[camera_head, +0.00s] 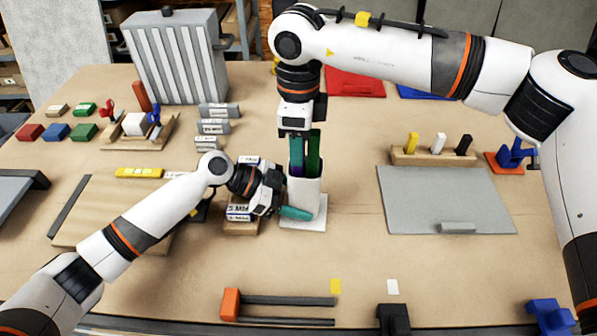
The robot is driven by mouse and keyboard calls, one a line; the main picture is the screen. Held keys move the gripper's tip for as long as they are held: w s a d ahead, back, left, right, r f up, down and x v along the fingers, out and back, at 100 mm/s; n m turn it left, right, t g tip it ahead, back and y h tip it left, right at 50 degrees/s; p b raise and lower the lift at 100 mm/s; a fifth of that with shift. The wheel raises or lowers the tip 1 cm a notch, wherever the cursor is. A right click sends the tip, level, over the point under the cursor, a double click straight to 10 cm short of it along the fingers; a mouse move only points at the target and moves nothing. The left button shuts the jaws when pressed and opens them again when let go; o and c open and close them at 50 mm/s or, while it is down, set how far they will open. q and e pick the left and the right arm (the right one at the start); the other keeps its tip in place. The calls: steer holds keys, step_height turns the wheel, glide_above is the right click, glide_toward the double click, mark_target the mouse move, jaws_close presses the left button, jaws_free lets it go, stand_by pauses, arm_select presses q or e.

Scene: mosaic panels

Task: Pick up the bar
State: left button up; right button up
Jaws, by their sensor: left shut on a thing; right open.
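A teal bar (297,213) lies low and nearly level in front of a white upright holder (305,187), over its white base plate (311,222). My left gripper (274,198) is at the left side of the holder, shut, with the near end of the teal bar at its fingers; the exact contact is partly hidden. Several bars, teal (297,148), green (314,155) and purple, stand upright in the holder. My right gripper (296,133) points down from above, open, right over the holder; its fingertips overlap the bar tops, so I cannot tell whether they touch.
Labelled blocks (240,213) stand close to my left gripper. A grey panel (445,200) lies at the right, with a wooden rack of small blocks (434,152) behind it. Dark rails with an orange end (230,304) lie at the front. Bare table shows right of the holder.

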steer(key=shift+f, duration=0.25)
jaws_close()
steer(key=shift+r, duration=0.1)
step_height(320, 180, up, 27)
steer(key=s+d, duration=0.7)
steer(key=s, duration=0.5)
steer(key=shift+r, duration=0.45)
stand_by(0.6)
